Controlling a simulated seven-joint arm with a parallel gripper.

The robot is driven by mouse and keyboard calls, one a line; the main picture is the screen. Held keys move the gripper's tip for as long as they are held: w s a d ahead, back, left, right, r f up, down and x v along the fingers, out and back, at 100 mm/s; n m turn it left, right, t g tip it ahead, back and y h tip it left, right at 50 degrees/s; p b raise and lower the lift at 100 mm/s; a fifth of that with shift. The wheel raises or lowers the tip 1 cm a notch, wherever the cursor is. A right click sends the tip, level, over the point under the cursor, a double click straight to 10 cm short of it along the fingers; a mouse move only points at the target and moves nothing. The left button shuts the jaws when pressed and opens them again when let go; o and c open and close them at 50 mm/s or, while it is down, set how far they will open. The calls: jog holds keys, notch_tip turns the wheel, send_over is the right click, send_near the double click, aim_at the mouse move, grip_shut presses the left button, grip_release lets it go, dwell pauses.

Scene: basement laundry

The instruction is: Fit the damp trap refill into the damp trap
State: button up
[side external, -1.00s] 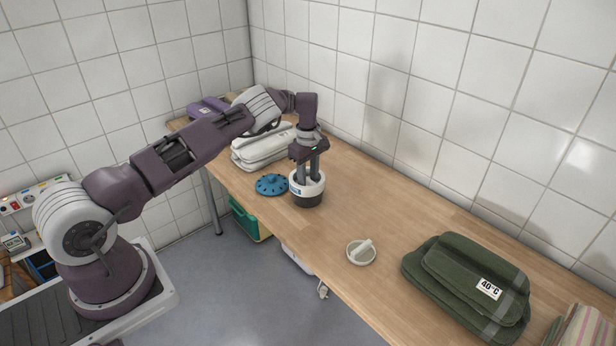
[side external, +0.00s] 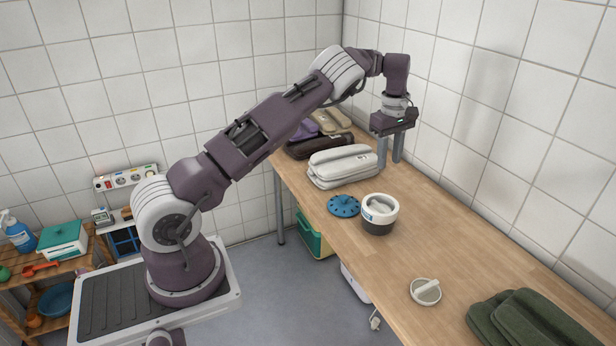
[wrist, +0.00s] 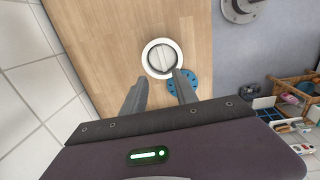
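The damp trap (side external: 378,226), a round pot with a white upper band and a dark base, stands upright on the wooden table. A pale disc with a grip bar, apparently the refill (side external: 380,206), lies inside its rim; it also shows in the wrist view (wrist: 160,58). I cannot tell how deep it sits. A similar pale disc with a bar (side external: 426,291) lies on the table nearer the camera. A blue perforated lid (side external: 343,206) lies left of the trap. My gripper (side external: 390,166) is open and empty, above the table behind the trap and apart from it.
Folded white cloth (side external: 342,166) and darker bundles (side external: 318,145) lie toward the far end. A folded green cloth (side external: 530,322) lies at the near right. The tiled wall (side external: 480,110) runs along the table's back. Bare wood (side external: 460,235) surrounds the trap's right side.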

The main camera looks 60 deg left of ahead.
jog(key=s+d+r+m+t, duration=0.1)
jog(key=s+d+r+m, duration=0.15)
jog(key=r, duration=0.35)
jog(key=s+d+r+m+h, duration=0.1)
jog(key=s+d+r, duration=0.25)
jog(key=r, duration=0.25)
jog(key=s+d+r+m+t, duration=0.1)
jog(key=s+d+r, duration=0.25)
jog(key=r, duration=0.25)
jog(key=s+d+r+m+t, duration=0.1)
jog(key=s+d+r+m, duration=0.15)
jog(key=s, duration=0.35)
jog(key=s+d+r+m, duration=0.2)
jog(key=s+d+m, duration=0.15)
jog(key=s, duration=0.35)
jog(key=s+d+f+m, duration=0.1)
jog(key=s+d+m, duration=0.1)
jog(key=s, duration=0.3)
jog(key=s+d+f+m+t, duration=0.1)
jog(key=s+f+m, duration=0.1)
jog(key=s, duration=0.4)
jog(key=s+d+f+m+t+y, duration=0.1)
jog(key=s+d+f+m, duration=0.1)
jog(key=s+m, duration=0.2)
jog(key=shift+s+d, duration=0.35)
jog(key=shift+s, duration=0.6)
